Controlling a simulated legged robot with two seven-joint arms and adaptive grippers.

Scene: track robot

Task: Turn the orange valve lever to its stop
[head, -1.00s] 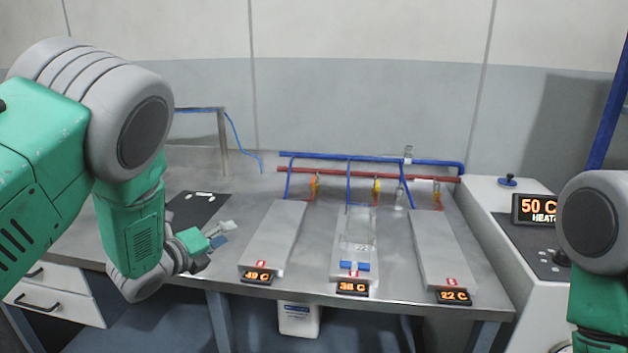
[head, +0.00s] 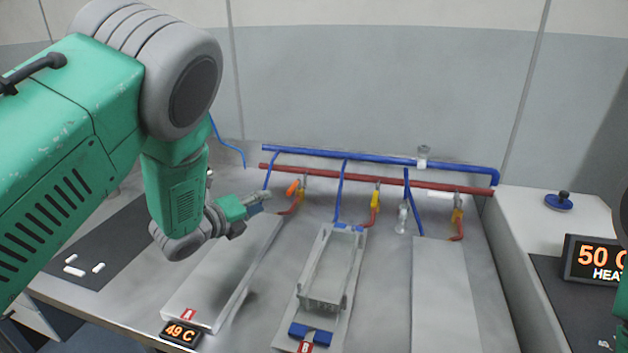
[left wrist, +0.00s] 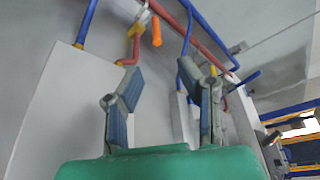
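The orange valve lever (head: 293,187) sits on the left valve of the red pipe, above the plate marked A. It also shows in the left wrist view (left wrist: 156,31), at upper centre, beyond and between my fingers. My left gripper (head: 260,203) is just left of and nearer than the lever in the head view, apart from it. In the left wrist view, the two fingers of my left gripper (left wrist: 168,80) are spread wide with nothing between them. My right gripper is out of view.
Red (head: 400,181) and blue (head: 340,158) pipes run along the back. Another valve (head: 376,197) feeds the middle plate, which holds a clear rack (head: 327,280). A small glass piece (head: 402,217) stands farther right. A heater display (head: 597,262) is at the right.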

